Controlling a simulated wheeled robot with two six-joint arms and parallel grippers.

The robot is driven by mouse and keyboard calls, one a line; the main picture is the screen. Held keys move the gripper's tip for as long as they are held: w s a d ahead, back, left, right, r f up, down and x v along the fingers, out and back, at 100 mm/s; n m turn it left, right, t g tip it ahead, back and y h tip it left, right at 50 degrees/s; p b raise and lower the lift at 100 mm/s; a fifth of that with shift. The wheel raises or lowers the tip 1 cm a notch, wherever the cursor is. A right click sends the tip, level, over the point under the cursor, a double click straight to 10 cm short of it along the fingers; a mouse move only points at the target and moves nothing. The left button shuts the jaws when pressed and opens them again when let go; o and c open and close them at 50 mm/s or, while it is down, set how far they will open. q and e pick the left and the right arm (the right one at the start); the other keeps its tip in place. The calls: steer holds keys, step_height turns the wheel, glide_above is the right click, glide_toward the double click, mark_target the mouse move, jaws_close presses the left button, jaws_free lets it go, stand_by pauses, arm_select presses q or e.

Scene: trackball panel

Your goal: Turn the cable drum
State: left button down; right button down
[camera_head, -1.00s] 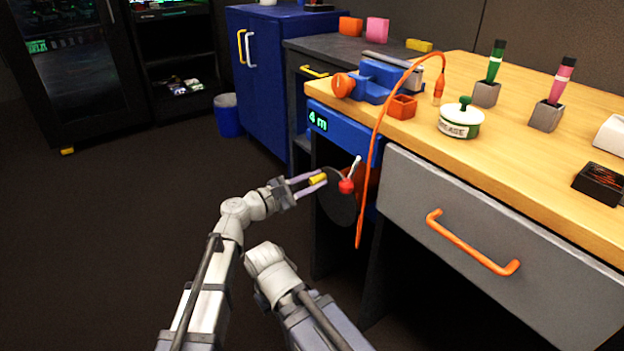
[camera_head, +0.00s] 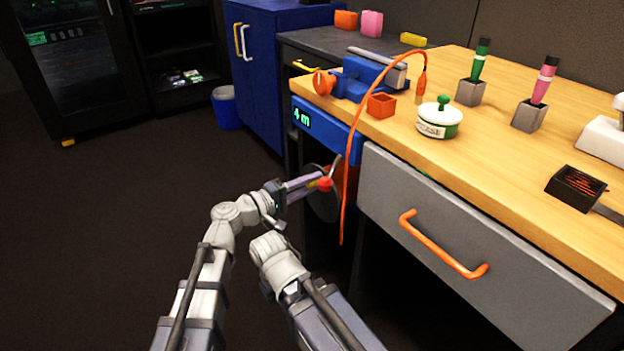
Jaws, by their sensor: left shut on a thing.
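The cable drum (camera_head: 323,207) shows as a dark disc under the front of the bench, below a blue housing (camera_head: 312,123) whose display reads "4 m". A red knob (camera_head: 325,184) sits in front of the disc. My left gripper (camera_head: 312,184) is shut on a small yellow handle (camera_head: 313,184) at the drum, mostly hidden between the fingers. An orange cable (camera_head: 347,180) runs from the bench top down past the drum's right side. My right gripper is out of sight; only arm links show.
A grey drawer (camera_head: 460,220) with an orange handle is right of the drum. On the wooden bench top stand a blue vise (camera_head: 355,78), an orange box (camera_head: 381,105) and a green-lidded pot (camera_head: 439,118). The floor at left is clear.

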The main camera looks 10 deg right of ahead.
mark_target(330, 193)
arm_select(q)
steer(key=shift+s+d+f+m+b, duration=0.2)
steer(key=shift+s+f+m+b, duration=0.3)
steer(key=shift+m, duration=0.85)
steer(key=shift+s+d+f+m+b, duration=0.2)
steer(key=shift+s+m, duration=0.4)
steer(key=shift+m, duration=0.7)
steer(key=shift+s+d+f+m+b, duration=0.25)
steer(key=shift+s+f+m, duration=0.25)
steer(key=shift+m, duration=0.85)
steer(key=shift+s, duration=0.1)
steer(key=c, duration=0.7)
jaws_free()
steer(key=shift+r, duration=0.1)
